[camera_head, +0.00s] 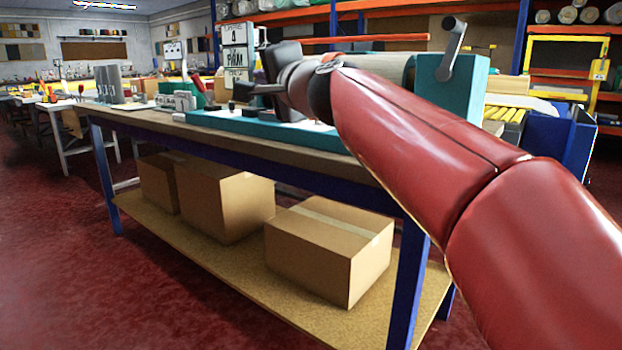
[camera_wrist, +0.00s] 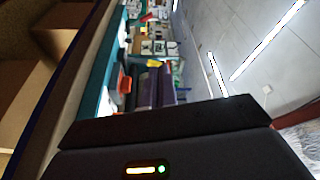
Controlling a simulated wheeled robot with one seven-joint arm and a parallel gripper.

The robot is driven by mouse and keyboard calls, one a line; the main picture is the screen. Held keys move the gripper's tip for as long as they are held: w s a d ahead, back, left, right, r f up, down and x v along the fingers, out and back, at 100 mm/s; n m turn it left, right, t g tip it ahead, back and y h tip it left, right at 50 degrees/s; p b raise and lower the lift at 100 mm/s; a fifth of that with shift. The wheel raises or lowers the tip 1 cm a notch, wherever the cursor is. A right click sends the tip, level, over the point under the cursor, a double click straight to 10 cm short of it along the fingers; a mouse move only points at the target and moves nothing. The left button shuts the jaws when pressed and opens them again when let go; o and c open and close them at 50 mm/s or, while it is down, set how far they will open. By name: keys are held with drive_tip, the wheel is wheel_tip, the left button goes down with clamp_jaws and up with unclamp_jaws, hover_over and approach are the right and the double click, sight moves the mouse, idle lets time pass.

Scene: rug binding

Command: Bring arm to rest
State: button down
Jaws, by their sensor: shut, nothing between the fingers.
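My red arm reaches in from the right side of the head view, over the near workbench (camera_head: 140,118). My dark gripper (camera_head: 244,90) is at its far end, above the bench's back part, and points to the left. It is shut and empty. In the wrist view, only the dark gripper body (camera_wrist: 165,140) with a small lit indicator fills the bottom. The view is tilted, with the bench edge on the left and the ceiling on the right.
Below the bench top, a shelf (camera_head: 145,222) holds cardboard boxes (camera_head: 330,240). A teal machine (camera_head: 455,88) with a crank stands on the bench near my arm. A sign stand (camera_head: 237,50) rises behind my gripper. The red floor (camera_head: 60,270) at left is clear.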

drive_tip(key=s+d+f+n+g+h, duration=0.3)
drive_tip(key=s+d+f, duration=0.55)
drive_tip(key=f, duration=0.45)
drive_tip(key=s+d+f+n+g+h, duration=0.2)
drive_tip(key=s+d+f+g+h, duration=0.2)
drive_tip(key=s+d+f, duration=0.55)
drive_tip(key=s+d+f+n+g+h, duration=0.4)
drive_tip(key=s+f, duration=0.6)
drive_tip(key=f, duration=0.7)
wheel_tip(320, 180, up, 13)
drive_tip(key=d+m+p, duration=0.1)
drive_tip(key=p, duration=1.2)
drive_tip(key=shift+s+t+y+p, duration=0.3)
drive_tip(key=shift+s+t+y, duration=0.1)
drive_tip(key=shift+f, duration=0.1)
